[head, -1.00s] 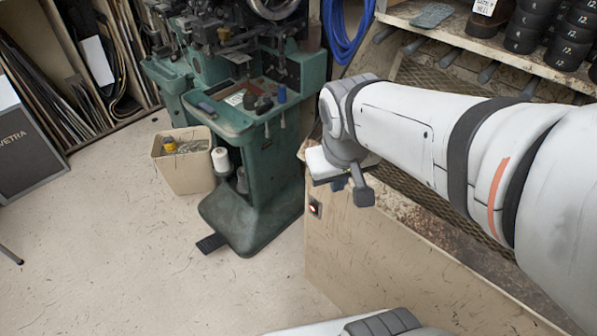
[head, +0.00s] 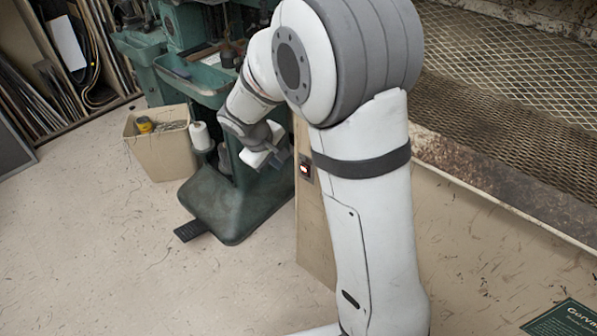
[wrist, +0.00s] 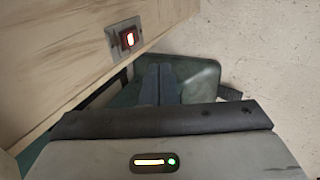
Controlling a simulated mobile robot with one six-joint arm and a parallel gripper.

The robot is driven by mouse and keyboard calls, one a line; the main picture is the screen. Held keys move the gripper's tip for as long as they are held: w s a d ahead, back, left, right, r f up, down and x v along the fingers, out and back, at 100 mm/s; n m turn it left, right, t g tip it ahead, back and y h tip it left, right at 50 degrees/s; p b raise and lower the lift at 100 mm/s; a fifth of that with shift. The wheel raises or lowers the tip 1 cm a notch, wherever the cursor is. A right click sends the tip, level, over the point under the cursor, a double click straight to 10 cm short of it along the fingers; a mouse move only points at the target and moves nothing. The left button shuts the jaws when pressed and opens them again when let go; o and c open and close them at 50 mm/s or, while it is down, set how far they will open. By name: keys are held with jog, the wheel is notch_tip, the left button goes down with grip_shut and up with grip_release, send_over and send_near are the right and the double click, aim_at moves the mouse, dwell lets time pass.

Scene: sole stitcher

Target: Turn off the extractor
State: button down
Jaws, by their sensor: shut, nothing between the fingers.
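A small rocker switch (head: 305,168) with a red-orange glow sits in a metal plate on the narrow side face of the pale extractor cabinet (head: 313,225). In the wrist view the lit switch (wrist: 129,39) is at upper left on the cabinet panel (wrist: 60,50). My gripper (head: 283,157) is just left of the switch in the head view, apart from it. In the wrist view my gripper (wrist: 160,72) has its two dark fingers together, empty, pointing ahead to the right of and below the switch.
The green stitching machine (head: 240,205) stands behind my gripper, with its pedal (head: 190,231) on the floor. A beige bin (head: 160,150) stands to its left. A mesh-floored bay (head: 510,100) tops the cabinet at right. The floor in front at left is clear.

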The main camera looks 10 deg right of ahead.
jog(key=shift+r, duration=0.1)
jog(key=b, duration=0.2)
send_near(303, 172)
jog(key=shift+a+x, duration=0.1)
jog(key=shift+x, duration=1.2)
jog(key=shift+a+x, duration=0.15)
jog(key=shift+x, duration=1.2)
jog(key=shift+s, duration=0.2)
jog(key=shift+w+d, duration=0.2)
jog(key=shift+d, duration=0.1)
